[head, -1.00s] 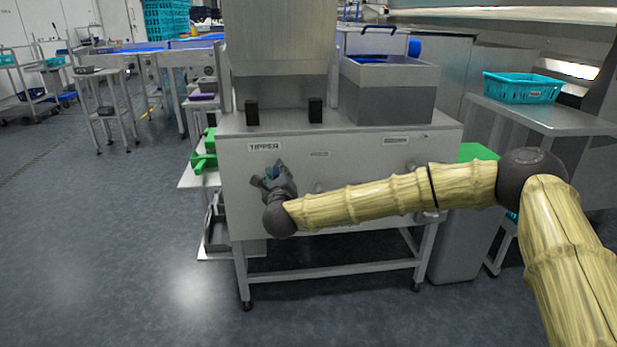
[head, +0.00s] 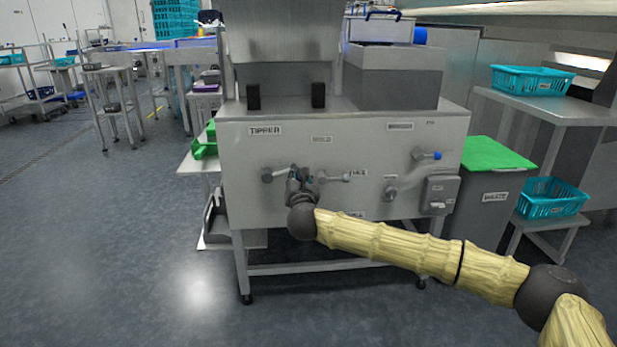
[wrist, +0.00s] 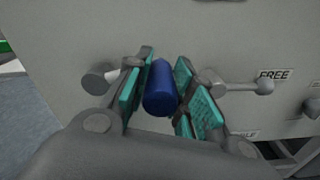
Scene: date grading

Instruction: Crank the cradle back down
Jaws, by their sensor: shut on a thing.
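My gripper (head: 301,176) is at the front panel of the steel machine (head: 235,200), below the label TIPPER (head: 265,130). It is shut on the blue crank handle (wrist: 160,90), which stands between the teal finger pads in the wrist view. The crank's round grey hub (head: 267,175) is just left of the gripper, and its arm points right towards the handle. Part of the crank arm is hidden behind the fingers. A steel hood (head: 280,40) stands above the machine; I cannot tell whether it is the cradle.
A grey lever (wrist: 263,87) by the label FREE is close to the right of my fingers. A blue-ended handle (head: 430,155) and a switch box (head: 440,195) are further right. A green-lidded waste bin (head: 490,155) stands beside the machine.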

